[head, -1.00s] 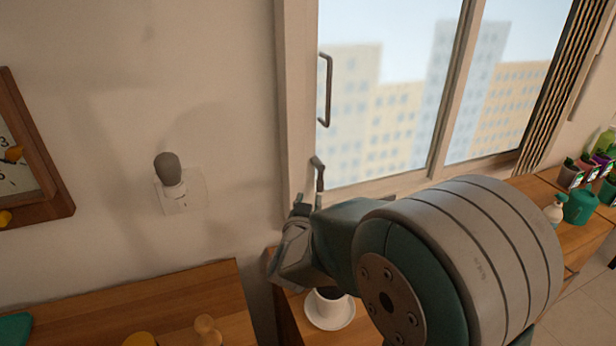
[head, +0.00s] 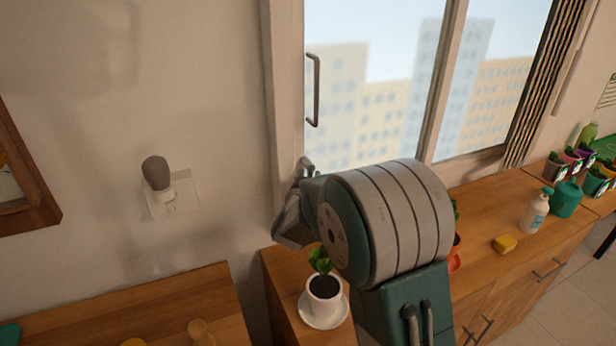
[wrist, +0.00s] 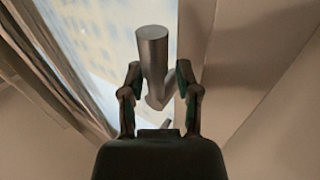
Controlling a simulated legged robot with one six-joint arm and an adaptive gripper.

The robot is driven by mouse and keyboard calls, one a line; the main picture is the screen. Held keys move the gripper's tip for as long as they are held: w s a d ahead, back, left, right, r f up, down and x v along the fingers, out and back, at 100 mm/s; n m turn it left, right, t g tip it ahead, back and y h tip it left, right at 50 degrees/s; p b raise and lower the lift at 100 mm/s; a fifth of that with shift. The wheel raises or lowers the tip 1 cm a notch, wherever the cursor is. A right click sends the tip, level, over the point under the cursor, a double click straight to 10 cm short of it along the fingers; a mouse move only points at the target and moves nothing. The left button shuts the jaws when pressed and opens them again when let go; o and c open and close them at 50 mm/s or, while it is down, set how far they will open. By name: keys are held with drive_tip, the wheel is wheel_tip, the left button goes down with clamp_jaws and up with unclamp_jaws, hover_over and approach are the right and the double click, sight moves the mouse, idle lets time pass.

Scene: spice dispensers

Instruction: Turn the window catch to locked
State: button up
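The window catch is a grey metal lever (wrist: 152,55) seen large in the wrist view, standing between the fingers of my gripper (wrist: 159,74). The fingers are spread, one on each side of it, and I cannot tell whether either touches it. In the head view only a short bit of the catch (head: 307,166) shows, at the lower left of the window frame. My gripper (head: 293,215) is up against that frame there, and its fingertips are mostly hidden.
A long bar handle (head: 315,90) is on the window above the catch. Below my gripper, a potted plant in a white cup (head: 324,292) stands on the wooden cabinet. A wall plug (head: 158,178) is to the left. A white bottle (head: 535,213) and a yellow sponge (head: 505,244) are to the right.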

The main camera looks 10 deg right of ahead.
drive_tip(key=shift+d, duration=0.4)
clamp_jaws()
drive_tip(key=shift+a, duration=0.25)
drive_tip(key=shift+a+m+g+y, duration=0.3)
drive_tip(key=shift+m+g+y, duration=0.3)
drive_tip(key=shift+m, duration=0.7)
unclamp_jaws()
drive_tip(key=shift+s+a, duration=0.1)
drive_tip(key=shift+s, duration=0.05)
